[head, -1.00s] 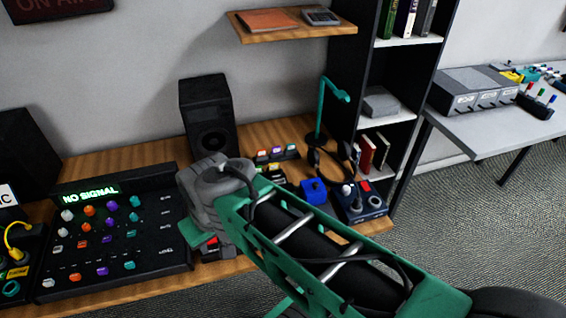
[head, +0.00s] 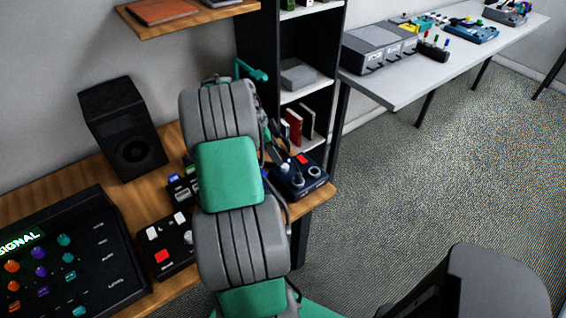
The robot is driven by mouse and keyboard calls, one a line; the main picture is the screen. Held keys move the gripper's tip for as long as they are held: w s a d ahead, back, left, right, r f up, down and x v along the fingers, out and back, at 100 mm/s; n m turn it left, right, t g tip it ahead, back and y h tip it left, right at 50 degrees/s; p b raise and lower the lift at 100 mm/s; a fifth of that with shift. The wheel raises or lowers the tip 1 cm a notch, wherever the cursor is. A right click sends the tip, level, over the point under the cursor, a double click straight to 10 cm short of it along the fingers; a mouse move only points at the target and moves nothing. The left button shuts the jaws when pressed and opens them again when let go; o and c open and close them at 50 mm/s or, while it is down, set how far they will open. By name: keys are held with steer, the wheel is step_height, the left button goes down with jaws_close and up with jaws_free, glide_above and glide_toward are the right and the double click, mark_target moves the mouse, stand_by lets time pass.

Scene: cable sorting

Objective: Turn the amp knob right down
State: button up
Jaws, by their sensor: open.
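A dark blue box with round grey-topped knobs and a red part (head: 300,176) sits at the right end of the wooden desk, in front of the shelf unit. It looks like the amp, but I cannot read a label. The knob's pointer setting is too small to tell. My grey and green arm stands upright in the middle of the head view, just left of this box, and covers the desk there.
A black mixer (head: 60,255) with coloured knobs lies at left. A small black panel with a red button (head: 166,248) and a black speaker (head: 124,128) stand left of the arm. The shelf unit (head: 257,45) rises behind the box. Open carpet (head: 420,170) lies at right.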

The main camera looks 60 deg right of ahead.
mark_target(285, 166)
steer(key=x, duration=0.6)
steer(key=shift+f, duration=0.1)
steer(key=shift+c, duration=0.4)
jaws_close()
